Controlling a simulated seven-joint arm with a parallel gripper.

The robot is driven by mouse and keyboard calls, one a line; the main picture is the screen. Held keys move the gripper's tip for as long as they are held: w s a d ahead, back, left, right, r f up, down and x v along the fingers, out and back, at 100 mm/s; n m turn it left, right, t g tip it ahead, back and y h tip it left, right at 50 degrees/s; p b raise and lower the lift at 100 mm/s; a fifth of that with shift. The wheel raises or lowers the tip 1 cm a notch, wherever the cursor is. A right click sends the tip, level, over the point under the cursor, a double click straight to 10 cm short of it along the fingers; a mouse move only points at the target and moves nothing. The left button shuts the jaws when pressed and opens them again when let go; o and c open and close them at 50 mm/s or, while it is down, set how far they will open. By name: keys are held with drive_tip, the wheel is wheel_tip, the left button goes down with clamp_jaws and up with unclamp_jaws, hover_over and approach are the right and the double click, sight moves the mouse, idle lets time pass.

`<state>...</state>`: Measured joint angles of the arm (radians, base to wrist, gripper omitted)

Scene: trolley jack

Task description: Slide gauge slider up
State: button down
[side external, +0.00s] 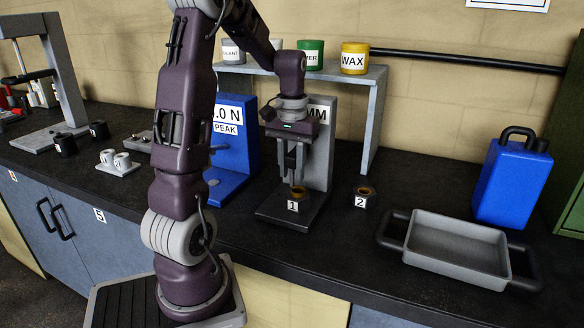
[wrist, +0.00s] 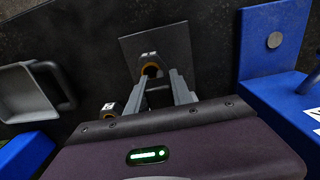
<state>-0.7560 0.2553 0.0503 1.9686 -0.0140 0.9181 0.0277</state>
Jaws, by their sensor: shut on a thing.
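The gauge stands upright behind my gripper as a grey column (side external: 321,150) with an "MM" label, on a dark base plate (side external: 312,216). My gripper (side external: 292,177) points down in front of the column and is shut on the gauge slider, which is mostly hidden by the fingers. In the wrist view the two grey fingertips (wrist: 160,92) are a little apart, with a dark bar between them. A dark ringed part marked 1 (side external: 297,201) sits on the base plate below the fingers. Whether the slider touches it cannot be told.
A blue force gauge (side external: 234,130) stands close on the left. A similar part marked 2 (side external: 363,197) sits on the worktop to the right. A grey shelf (side external: 374,110) with several pots stands behind. A grey tray (side external: 456,245) and blue can (side external: 513,180) stand farther right.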

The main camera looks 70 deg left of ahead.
sight(292, 155)
drive_tip(key=shift+r, duration=1.7)
drive_tip(key=c, duration=1.1)
unclamp_jaws()
wheel_tip(292, 155, up, 7)
